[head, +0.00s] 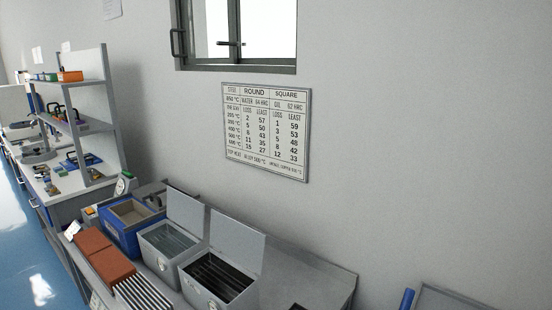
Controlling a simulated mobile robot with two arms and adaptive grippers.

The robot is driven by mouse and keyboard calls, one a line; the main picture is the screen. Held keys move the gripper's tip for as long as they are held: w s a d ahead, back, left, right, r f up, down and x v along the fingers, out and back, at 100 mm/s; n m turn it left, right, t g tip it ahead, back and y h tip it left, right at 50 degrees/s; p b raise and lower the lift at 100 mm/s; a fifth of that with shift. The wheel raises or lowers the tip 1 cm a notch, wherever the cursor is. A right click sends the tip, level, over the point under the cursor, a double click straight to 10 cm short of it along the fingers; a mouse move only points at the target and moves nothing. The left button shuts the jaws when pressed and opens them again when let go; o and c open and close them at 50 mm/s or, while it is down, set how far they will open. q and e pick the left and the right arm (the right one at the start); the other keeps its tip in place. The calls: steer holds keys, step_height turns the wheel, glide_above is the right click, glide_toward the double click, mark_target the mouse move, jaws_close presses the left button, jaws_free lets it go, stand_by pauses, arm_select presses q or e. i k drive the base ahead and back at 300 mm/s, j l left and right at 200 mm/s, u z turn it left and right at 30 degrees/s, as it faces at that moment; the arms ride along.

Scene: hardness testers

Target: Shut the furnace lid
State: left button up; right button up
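A blue box (116,229) with a pale, hollow inside stands on the grey bench below the wall chart. It looks like the furnace, and its top is open. A grey panel with a dark handle (153,201) is behind it, partly hidden; I cannot tell whether this is its lid. To its right stand two grey metal boxes, a middle one (158,262) and a right one (197,291). Their lids, the middle lid (186,213) and the right lid (237,243), are raised upright at the back. Neither of my grippers is in view.
Red-brown bricks (96,247) and a striped rack (146,293) lie at the bench's front edge. A shelf unit (92,127) stands to the left. The bench top (312,283) right of the boxes is mostly clear. A chart (266,131) hangs above.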

mark_target(158, 192)
steer(key=j+z, duration=0.2)
steer(key=j, duration=1.1)
steer(key=i+j+z, duration=0.15)
steer(key=j+z, duration=0.2)
steer(key=j, duration=0.75)
steer(key=j+z, duration=0.35)
steer(key=j, duration=0.75)
steer(key=k+j+z, duration=0.1)
steer(key=j+z, duration=0.2)
steer(key=j, duration=0.8)
